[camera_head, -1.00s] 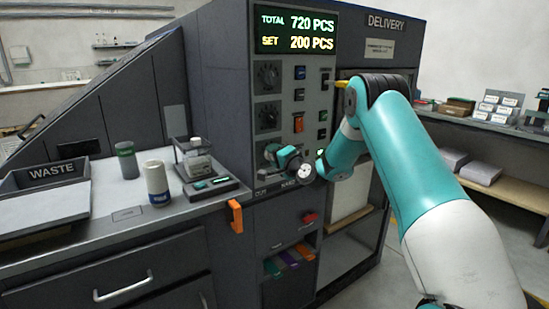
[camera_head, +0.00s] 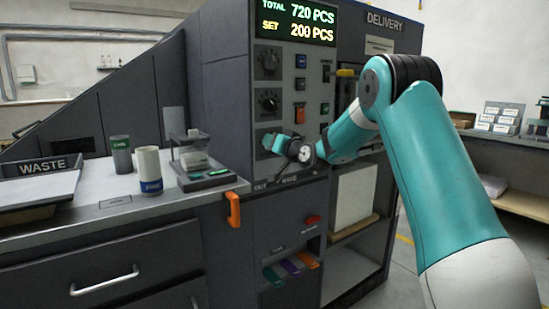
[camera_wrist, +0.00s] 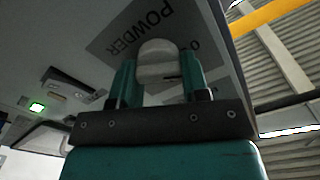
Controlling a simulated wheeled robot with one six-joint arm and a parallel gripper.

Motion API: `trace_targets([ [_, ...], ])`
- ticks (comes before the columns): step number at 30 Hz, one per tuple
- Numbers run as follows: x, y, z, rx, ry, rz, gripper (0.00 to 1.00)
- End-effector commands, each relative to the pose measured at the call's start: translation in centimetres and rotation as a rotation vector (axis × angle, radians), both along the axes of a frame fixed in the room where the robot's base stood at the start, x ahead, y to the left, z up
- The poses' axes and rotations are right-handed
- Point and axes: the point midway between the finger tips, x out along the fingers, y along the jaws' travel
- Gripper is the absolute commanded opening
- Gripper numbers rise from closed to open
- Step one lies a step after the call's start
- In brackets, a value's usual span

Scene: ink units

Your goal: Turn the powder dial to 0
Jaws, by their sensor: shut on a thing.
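The powder dial (camera_wrist: 158,62) is a pale grey knob on the panel beside the POWDER label (camera_wrist: 128,35) in the wrist view. A "0" mark (camera_wrist: 196,45) shows to the right of the dial there. My gripper (camera_wrist: 158,80) has its two teal fingers on either side of the dial, shut on it. In the head view my gripper (camera_head: 275,143) is at the lower left of the machine's control panel (camera_head: 292,95), and the dial is hidden or too small to make out. I cannot tell which number the dial points to.
Two dark knobs (camera_head: 268,102) and several buttons sit above my gripper. A display (camera_head: 298,22) reads TOTAL 720 and SET 200. An orange latch (camera_head: 233,209) juts from the counter edge. A white cup (camera_head: 149,170) and a WASTE tray (camera_head: 40,190) stand left.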

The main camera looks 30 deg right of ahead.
Motion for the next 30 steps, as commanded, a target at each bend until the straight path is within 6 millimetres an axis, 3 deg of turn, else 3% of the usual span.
trace_targets([
  [12,-0.03,0.06,-0.27,-0.189,-0.004,-0.001,0.18],
  [29,-0.01,0.08,-0.07,-0.216,-0.004,-0.001,0.18],
  [30,-0.01,0.08,-0.07,-0.216,-0.004,-0.001,0.51],
])
